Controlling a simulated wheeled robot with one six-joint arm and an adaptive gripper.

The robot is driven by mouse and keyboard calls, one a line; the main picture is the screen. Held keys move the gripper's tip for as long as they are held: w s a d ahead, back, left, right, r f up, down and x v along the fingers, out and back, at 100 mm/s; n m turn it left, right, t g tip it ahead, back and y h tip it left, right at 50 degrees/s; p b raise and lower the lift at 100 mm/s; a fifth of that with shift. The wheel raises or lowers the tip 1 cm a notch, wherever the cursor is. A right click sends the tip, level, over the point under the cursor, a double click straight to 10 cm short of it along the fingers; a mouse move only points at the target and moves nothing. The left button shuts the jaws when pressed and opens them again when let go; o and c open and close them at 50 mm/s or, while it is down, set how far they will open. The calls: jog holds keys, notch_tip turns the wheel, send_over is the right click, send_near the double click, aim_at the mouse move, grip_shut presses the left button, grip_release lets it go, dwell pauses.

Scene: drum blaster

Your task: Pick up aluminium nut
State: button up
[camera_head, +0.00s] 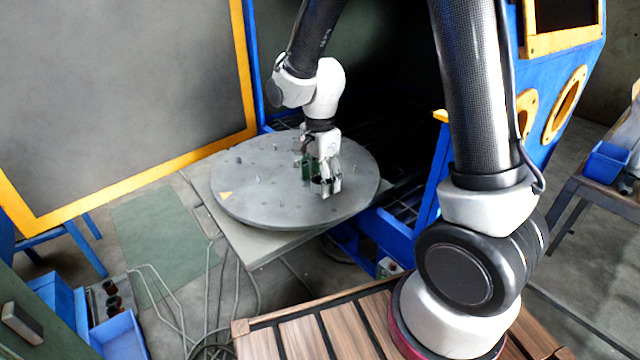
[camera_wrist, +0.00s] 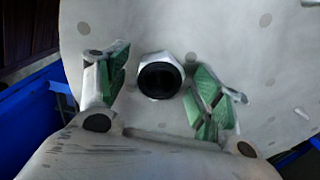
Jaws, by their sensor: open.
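The aluminium nut (camera_wrist: 160,77) shows in the wrist view as a silvery hexagonal ring with a dark hole, on the round grey turntable (camera_wrist: 205,25). My gripper (camera_wrist: 158,88) is open, with its green-padded fingers on the left and right of the nut. A gap shows between the nut and the left finger; the right finger is close to it, and I cannot tell whether they touch. In the head view my gripper (camera_head: 322,188) points down over the right front part of the turntable (camera_head: 255,200). The nut is not discernible there, hidden by the gripper.
A blue cabinet frame (camera_head: 400,235) stands at the right. A grey panel door with a yellow frame (camera_head: 130,175) is at the left. Blue bins (camera_head: 122,335) sit at lower left.

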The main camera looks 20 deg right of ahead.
jog(key=shift+c, duration=0.2)
jog(key=c, duration=1.1)
